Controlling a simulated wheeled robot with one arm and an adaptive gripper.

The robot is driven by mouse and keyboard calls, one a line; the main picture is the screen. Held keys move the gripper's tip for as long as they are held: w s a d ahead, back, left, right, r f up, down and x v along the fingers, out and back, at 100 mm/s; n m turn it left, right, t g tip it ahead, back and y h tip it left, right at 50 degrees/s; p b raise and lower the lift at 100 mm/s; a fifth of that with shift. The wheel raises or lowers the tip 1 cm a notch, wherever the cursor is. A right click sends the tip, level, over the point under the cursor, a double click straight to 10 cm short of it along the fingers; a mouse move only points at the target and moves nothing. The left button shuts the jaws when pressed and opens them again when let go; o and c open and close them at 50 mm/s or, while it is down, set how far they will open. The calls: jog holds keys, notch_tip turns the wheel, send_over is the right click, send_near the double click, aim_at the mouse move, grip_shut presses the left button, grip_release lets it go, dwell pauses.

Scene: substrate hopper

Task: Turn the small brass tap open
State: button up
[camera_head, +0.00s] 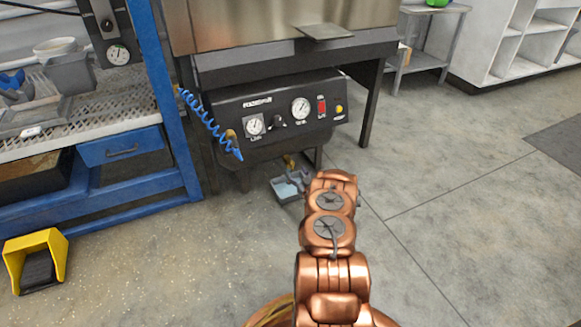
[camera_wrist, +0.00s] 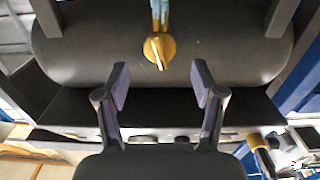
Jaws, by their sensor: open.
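The small brass tap (camera_wrist: 158,48) is at the upper middle of the wrist view, against a dark rounded surface. Its narrow handle runs nearly up and down in the picture, leaning slightly. My gripper (camera_wrist: 160,76) is open, with one finger to each side and nothing between them. The tap lies just beyond the fingertips, centred on the gap and apart from both fingers. In the head view, a small yellow piece (camera_head: 289,161) under the black machine (camera_head: 270,112) may be the same tap.
A coiled blue hose (camera_head: 212,125) hangs at the machine's left, beside a blue-framed rack (camera_head: 172,95). A yellow pedal guard (camera_head: 36,250) stands at far left. The floor at right is clear.

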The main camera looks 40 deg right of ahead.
aim_at(292, 167)
jog(key=b+x, duration=0.2)
jog(key=x, duration=0.3)
jog(key=shift+f, duration=0.15)
jog(key=shift+w+d+b, duration=0.25)
jog(key=shift+w+b, duration=0.1)
jog(key=shift+w, duration=0.25)
jog(key=c, duration=1.2)
jog(key=shift+o, duration=0.2)
jog(key=shift+r, duration=0.2)
jog(key=shift+a+n+p, duration=0.1)
jog(key=shift+n+p, duration=0.2)
jog(key=shift+p, duration=0.4)
jog(key=shift+n+p, duration=0.5)
jog(key=shift+p, duration=0.15)
jog(key=o, duration=1.2)
jog(key=shift+c, duration=0.2)
